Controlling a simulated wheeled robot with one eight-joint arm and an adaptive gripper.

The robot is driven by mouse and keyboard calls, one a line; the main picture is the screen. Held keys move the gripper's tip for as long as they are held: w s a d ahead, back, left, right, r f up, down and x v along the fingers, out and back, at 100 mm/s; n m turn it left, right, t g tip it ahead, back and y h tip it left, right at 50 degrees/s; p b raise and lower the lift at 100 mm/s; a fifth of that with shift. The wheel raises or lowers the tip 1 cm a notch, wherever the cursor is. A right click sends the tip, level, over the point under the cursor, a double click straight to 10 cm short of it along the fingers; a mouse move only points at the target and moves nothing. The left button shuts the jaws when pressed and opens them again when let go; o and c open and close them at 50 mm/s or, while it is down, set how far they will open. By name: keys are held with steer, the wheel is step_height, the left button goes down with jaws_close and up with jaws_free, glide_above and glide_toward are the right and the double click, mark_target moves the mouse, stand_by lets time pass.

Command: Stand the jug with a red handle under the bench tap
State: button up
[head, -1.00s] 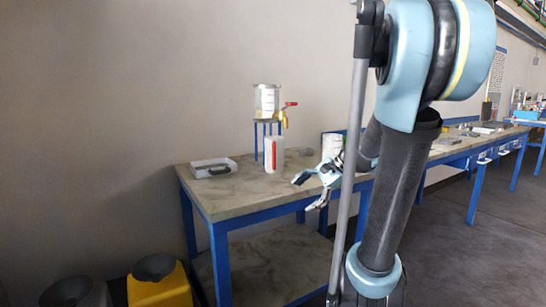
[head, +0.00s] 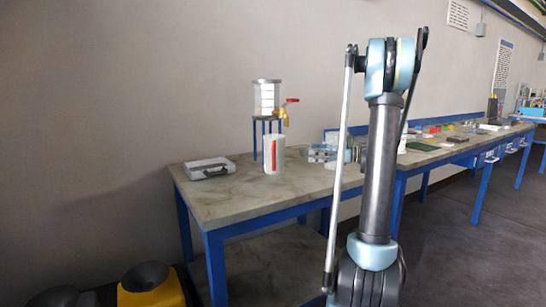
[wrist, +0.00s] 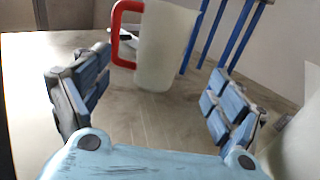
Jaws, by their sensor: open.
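The jug (head: 274,158) is whitish, upright on the bench (head: 235,206), its red handle facing me. In the wrist view the jug (wrist: 163,48) stands just beyond my fingertips, its red handle (wrist: 117,32) to the left. My gripper (wrist: 160,98) is open and empty, its fingers spread to either side below the jug and apart from it. In the head view it seems to be the pale blue shape right of the jug, partly behind my arm.
A pale tray (head: 209,169) with a dark item lies left on the bench. A whitish translucent vessel (wrist: 303,140) is close to my right finger. Yellow (head: 150,290) and dark bins stand on the floor at left. The bench front is clear.

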steer(key=w+a, duration=0.2)
steer(key=a, duration=0.6)
steer(key=w+a, duration=0.1)
steer(key=a, duration=0.8)
steer(key=shift+w, duration=0.35)
steer(key=shift+a, duration=0.1)
steer(key=c, duration=1)
steer(key=shift+r, duration=0.1)
